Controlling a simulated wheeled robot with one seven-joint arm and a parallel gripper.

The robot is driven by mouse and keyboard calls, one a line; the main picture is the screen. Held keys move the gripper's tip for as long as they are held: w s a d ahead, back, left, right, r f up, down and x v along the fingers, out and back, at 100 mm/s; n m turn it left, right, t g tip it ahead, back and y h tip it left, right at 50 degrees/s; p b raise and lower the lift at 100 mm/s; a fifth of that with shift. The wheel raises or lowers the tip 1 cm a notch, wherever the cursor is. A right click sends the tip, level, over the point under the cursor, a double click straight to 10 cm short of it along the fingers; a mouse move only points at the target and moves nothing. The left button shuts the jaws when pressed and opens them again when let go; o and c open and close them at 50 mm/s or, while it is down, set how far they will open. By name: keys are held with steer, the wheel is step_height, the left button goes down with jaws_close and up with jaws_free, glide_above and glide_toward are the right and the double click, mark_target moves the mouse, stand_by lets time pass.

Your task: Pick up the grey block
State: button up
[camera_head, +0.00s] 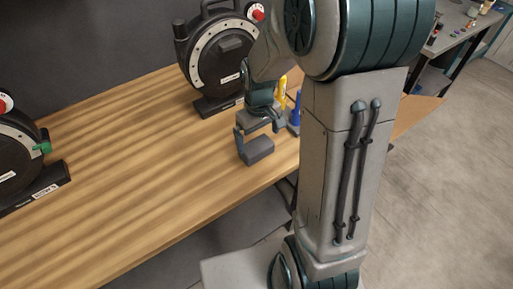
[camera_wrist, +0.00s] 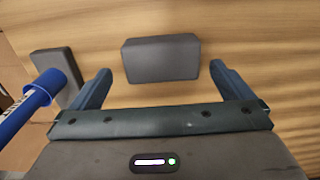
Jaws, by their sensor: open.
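A dark grey block (camera_head: 258,151) lies on the wooden bench near its front edge in the head view. My gripper (camera_head: 259,130) is above it, jaws open and empty. In the wrist view, a grey block (camera_wrist: 160,59) lies ahead of and between the two spread fingers of my gripper (camera_wrist: 160,68), with bare wood visible on both sides of it. A second grey block-like piece (camera_wrist: 57,75) lies to the left, outside the left finger and partly covered by a blue cylinder.
The blue cylinder (camera_wrist: 30,105) stands close to the left finger; a yellow one (camera_head: 281,91) is behind the gripper. A black dial device (camera_head: 217,58) stands at the back, another (camera_head: 20,150) at the left. The bench (camera_head: 120,150) between them is clear.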

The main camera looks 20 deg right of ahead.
mark_target(258, 146)
steer(key=shift+s+f+p, duration=0.1)
steer(key=shift+f+p, duration=0.3)
steer(key=shift+f, duration=2.65)
steer(key=c, duration=0.7)
